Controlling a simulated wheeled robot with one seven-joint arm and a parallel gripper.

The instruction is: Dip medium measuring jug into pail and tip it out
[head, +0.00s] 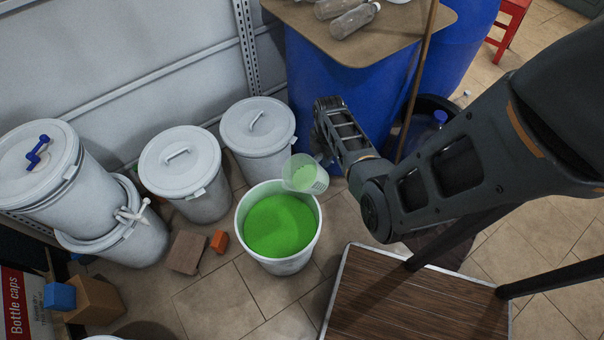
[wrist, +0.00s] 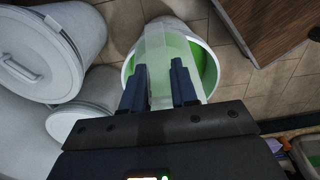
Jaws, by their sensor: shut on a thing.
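The pail (head: 280,268) is white and stands on the tiled floor, with green detergent (head: 279,226) inside it. The medium measuring jug (head: 306,177) is clear and tilted over the pail's back right rim, with some green showing in it. My gripper (head: 318,142) comes in from the right above the pail and is shut on the jug. In the wrist view, my gripper's dark fingers (wrist: 160,85) are on either side of the clear jug (wrist: 155,50), and the pail (wrist: 212,75) is beyond it. The exact grip point is hidden in the head view.
Several lidded grey drums (head: 183,165) stand left of and behind the pail. A blue barrel (head: 305,75) with a brown board on top stands behind my arm. A wooden platform (head: 400,300) is at front right. A brown block (head: 187,252) and an orange block (head: 219,241) lie left of the pail.

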